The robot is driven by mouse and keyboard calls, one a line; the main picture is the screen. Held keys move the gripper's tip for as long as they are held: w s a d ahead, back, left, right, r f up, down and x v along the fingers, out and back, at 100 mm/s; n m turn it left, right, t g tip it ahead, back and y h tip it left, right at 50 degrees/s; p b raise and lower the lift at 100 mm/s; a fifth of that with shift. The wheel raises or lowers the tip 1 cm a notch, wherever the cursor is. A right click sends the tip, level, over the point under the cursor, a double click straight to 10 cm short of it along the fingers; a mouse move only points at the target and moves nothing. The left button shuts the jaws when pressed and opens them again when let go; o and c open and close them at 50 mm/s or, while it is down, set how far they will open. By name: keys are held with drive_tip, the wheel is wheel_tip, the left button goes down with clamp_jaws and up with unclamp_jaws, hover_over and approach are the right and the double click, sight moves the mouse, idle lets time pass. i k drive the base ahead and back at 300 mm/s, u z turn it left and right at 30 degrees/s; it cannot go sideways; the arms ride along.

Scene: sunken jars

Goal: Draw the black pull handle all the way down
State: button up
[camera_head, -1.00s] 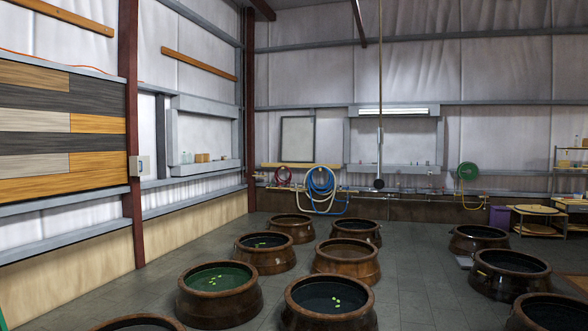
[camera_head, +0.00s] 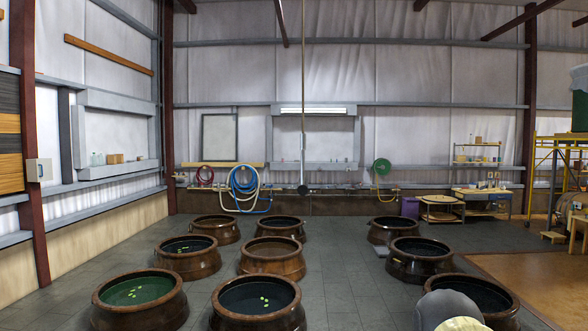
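My gripper is not in view, and nothing is seen touching the knob.
Several brown jars sunk in the floor block the way, including a green-filled one (camera_head: 138,291) and a dark one (camera_head: 257,297) in front. Grey floor (camera_head: 340,275) runs clear between the left and right jars. A worktable (camera_head: 482,201) stands at the back right.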

sight(303, 186)
drive_tip(key=k, duration=0.5)
drive_tip(key=z, duration=1.7)
drive_tip(key=i, duration=1.25)
drive_tip(key=u, duration=2.3)
